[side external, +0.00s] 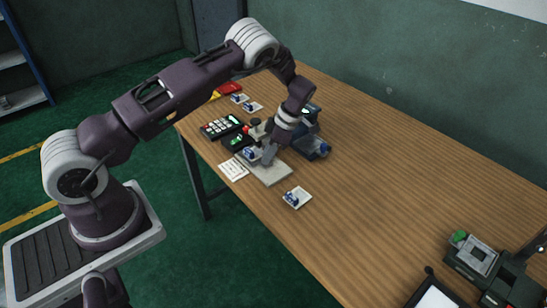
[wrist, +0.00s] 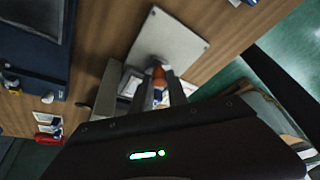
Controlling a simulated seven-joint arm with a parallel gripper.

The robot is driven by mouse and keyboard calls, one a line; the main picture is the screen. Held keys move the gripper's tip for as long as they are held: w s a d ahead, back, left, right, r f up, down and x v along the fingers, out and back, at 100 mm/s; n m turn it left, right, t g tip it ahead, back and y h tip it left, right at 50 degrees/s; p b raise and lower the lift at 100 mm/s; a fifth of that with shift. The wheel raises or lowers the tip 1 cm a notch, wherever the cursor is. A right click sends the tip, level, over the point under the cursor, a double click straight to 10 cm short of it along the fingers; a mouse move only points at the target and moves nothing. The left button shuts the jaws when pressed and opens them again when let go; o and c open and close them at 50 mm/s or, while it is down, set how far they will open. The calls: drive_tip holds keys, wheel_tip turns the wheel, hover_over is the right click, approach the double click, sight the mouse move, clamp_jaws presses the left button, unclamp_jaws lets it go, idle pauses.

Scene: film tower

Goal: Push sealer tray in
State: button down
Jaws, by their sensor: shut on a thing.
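The sealer (side external: 258,131) stands on the table near its left edge, partly hidden behind my arm. Its flat pale grey plate (side external: 272,174) reaches toward the front; it also shows in the wrist view (wrist: 172,42). My gripper (side external: 268,156) is low over this plate. In the wrist view my gripper (wrist: 159,80) has its fingers close about a small orange-brown part (wrist: 158,73), apparently the handle of the sealer tray. A white and blue item (wrist: 160,97) lies just behind the fingers, partly hidden by them. The tray's own outline is mostly covered.
A small white tray with blue contents (side external: 295,198) lies in front of the plate. A keypad device (side external: 221,127) and a white paper (side external: 233,170) are at the left edge. A blue machine (side external: 316,148) stands right of my gripper. The table's middle is clear.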

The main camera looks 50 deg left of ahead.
drive_tip(key=shift+a, duration=0.35)
drive_tip(key=c, duration=1.3)
unclamp_jaws()
drive_tip(key=shift+d, duration=0.1)
drive_tip(key=v, duration=0.7)
drive_tip(key=shift+r, duration=0.15)
